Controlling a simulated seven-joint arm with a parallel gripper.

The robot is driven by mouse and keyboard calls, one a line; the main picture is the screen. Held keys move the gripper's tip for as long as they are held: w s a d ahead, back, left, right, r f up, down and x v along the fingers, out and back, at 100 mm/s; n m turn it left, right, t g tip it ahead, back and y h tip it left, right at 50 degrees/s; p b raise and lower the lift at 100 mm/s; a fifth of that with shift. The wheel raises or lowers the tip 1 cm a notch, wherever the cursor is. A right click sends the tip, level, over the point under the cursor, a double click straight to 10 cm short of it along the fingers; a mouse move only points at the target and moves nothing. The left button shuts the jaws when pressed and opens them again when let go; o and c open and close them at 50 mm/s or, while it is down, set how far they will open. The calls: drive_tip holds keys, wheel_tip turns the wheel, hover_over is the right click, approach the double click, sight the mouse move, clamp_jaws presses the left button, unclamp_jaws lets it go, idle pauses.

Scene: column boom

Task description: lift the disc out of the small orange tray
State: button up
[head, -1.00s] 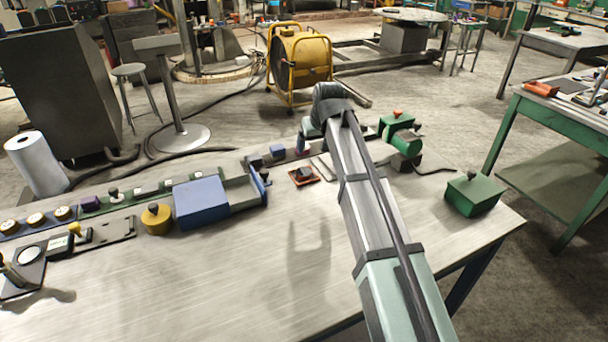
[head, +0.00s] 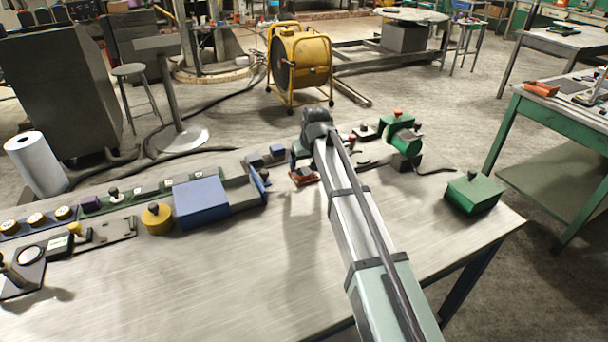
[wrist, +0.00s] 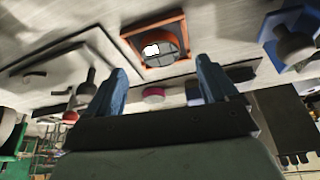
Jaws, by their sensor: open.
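The small orange tray (head: 316,178) lies on the workbench just below the end of my arm in the head view. In the wrist view the tray (wrist: 128,36) is at the top centre, and a dark round disc (wrist: 165,58) with a bright white patch lies inside it. My gripper (wrist: 160,70) is open, its two blue fingers spread apart and empty. The tray and disc show beyond the fingertips, between their lines. In the head view my gripper is mostly hidden by my arm.
A blue box (head: 200,202) with its drawer pulled out stands left of the tray. A yellow round pot (head: 156,217) is further left. Green items (head: 405,143) stand right of my arm, with a green box (head: 473,193) near the right edge. The front of the bench is clear.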

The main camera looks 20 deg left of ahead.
sight(304, 172)
drive_tip(key=shift+x, duration=2.5)
drive_tip(key=c, duration=1.5)
